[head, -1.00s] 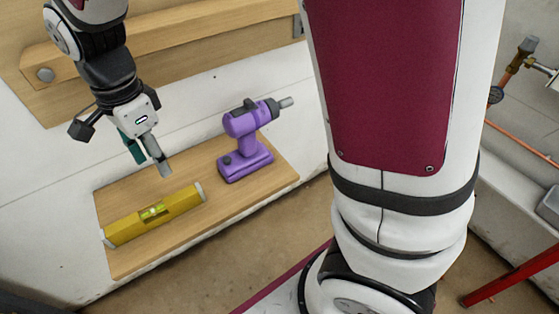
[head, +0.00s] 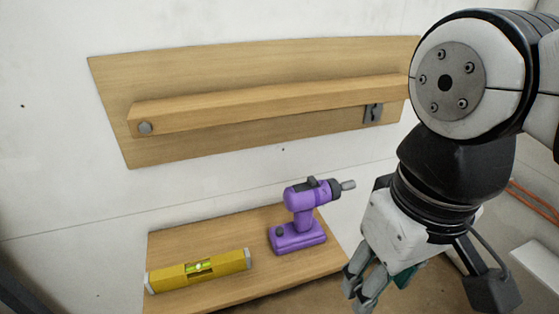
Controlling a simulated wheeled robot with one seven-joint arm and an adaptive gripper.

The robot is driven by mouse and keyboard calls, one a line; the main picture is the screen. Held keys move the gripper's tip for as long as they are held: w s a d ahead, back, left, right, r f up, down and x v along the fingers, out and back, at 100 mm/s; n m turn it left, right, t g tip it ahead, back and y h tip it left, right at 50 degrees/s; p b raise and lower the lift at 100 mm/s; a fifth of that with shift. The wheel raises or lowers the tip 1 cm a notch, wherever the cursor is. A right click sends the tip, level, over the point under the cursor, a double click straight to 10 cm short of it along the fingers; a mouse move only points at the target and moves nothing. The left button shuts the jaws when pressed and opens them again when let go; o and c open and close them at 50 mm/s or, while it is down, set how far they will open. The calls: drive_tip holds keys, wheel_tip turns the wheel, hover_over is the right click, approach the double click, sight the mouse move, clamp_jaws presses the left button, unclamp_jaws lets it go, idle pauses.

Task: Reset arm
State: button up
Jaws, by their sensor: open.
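My gripper (head: 372,292) hangs at the lower right of the head view, pointing down, with the fingers empty. It is to the right of the low wooden shelf and apart from it. My arm comes in from the upper right. A purple drill (head: 300,219) stands upright on the shelf, to the left of my gripper. A yellow spirit level (head: 222,266) lies on the shelf further left. My gripper touches neither of them.
The low wooden shelf (head: 190,238) bears the drill and the level. Above it a wooden board (head: 110,95) with a wooden rail (head: 260,104) is on the white wall. Copper-coloured pipes (head: 533,201) run at the far right.

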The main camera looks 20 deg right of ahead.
idle(0.7)
wheel_tip(320, 180, up, 23)
drive_tip(key=t+p, duration=0.3)
drive_tip(key=p, duration=1.7)
drive_tip(key=shift+f+t+p, duration=0.2)
drive_tip(key=shift+t+p, duration=0.1)
drive_tip(key=shift+p, duration=0.1)
drive_tip(key=shift+a, duration=0.1)
